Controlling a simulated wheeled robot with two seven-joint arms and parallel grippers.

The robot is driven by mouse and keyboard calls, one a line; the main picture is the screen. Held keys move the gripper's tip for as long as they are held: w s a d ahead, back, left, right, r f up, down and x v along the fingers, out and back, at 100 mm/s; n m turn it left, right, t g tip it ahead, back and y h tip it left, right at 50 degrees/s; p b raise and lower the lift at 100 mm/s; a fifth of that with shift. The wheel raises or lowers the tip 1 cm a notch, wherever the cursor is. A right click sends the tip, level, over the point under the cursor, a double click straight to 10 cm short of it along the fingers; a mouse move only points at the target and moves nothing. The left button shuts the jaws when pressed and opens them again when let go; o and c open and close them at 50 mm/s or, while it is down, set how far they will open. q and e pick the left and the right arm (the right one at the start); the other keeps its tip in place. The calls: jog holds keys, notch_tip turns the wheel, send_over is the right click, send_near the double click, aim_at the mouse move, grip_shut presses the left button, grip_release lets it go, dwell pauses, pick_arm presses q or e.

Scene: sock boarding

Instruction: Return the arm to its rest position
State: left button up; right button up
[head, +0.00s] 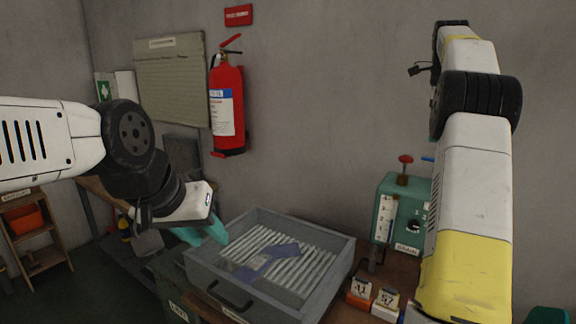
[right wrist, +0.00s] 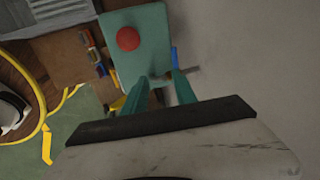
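My left arm comes in from the left in the head view. Its gripper (head: 203,234) has teal fingers that appear spread, with nothing seen between them. It hangs by the left edge of the grey tray (head: 335,268). My right arm (head: 470,185) stands raised at the right of the head view, and its fingers are not clearly seen there. In the right wrist view the right gripper (right wrist: 160,88) shows two teal fingers apart and empty, over or near the teal box (right wrist: 135,30) with a red knob.
The tray holds white slats and a crumpled bluish-violet cloth (head: 268,260). The teal box with gauges (head: 385,222) stands right of the tray. Small orange numbered blocks (head: 360,292) sit in front of it. A fire extinguisher (head: 228,105) hangs on the wall. A wooden shelf (head: 35,245) is at left.

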jog(key=s+a+r+n+t+y, duration=0.2)
jog(key=s+a+n+t, duration=0.1)
jog(key=s+a+n, duration=1.15)
jog(key=s+a+f+n, duration=0.5)
jog(key=s+a+f, duration=0.1)
jog(key=s, duration=0.3)
jog(key=s+a+f+n+t+y, duration=0.1)
jog(key=s+a+f+n, duration=0.4)
jog(key=s, duration=0.4)
notch_tip(320, 180, down, 2)
jog(key=shift+s+a+f, duration=0.1)
jog(key=shift+s+a, duration=0.3)
jog(key=shift+a, duration=0.4)
